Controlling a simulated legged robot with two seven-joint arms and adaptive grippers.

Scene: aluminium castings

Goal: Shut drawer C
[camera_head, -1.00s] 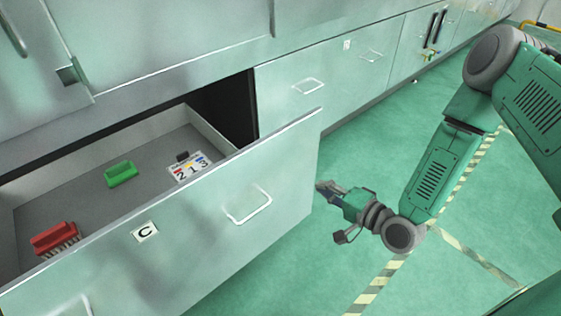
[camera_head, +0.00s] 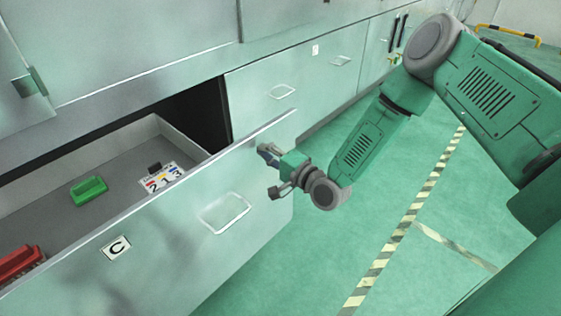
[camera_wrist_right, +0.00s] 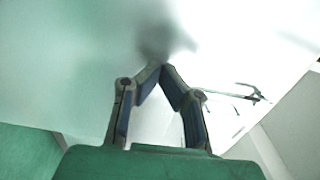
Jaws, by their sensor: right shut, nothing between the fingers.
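Drawer C (camera_head: 165,245) stands pulled open in the head view, with a "C" label (camera_head: 116,248) and a pale bar handle (camera_head: 224,213) on its front. My right gripper (camera_head: 264,150) is shut and empty at the right part of the drawer front, close to its top edge. In the right wrist view the shut fingertips (camera_wrist_right: 160,66) point at a pale panel, very close to it; I cannot tell whether they touch. The handle (camera_wrist_right: 235,97) shows to the right of the fingers there. My left gripper is not in view.
Inside the drawer lie a green block-like item (camera_head: 89,190), a red brush (camera_head: 18,262) and a number card (camera_head: 162,177). A closed drawer (camera_head: 300,95) adjoins on the right. The green floor (camera_head: 400,180) with striped tape is clear.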

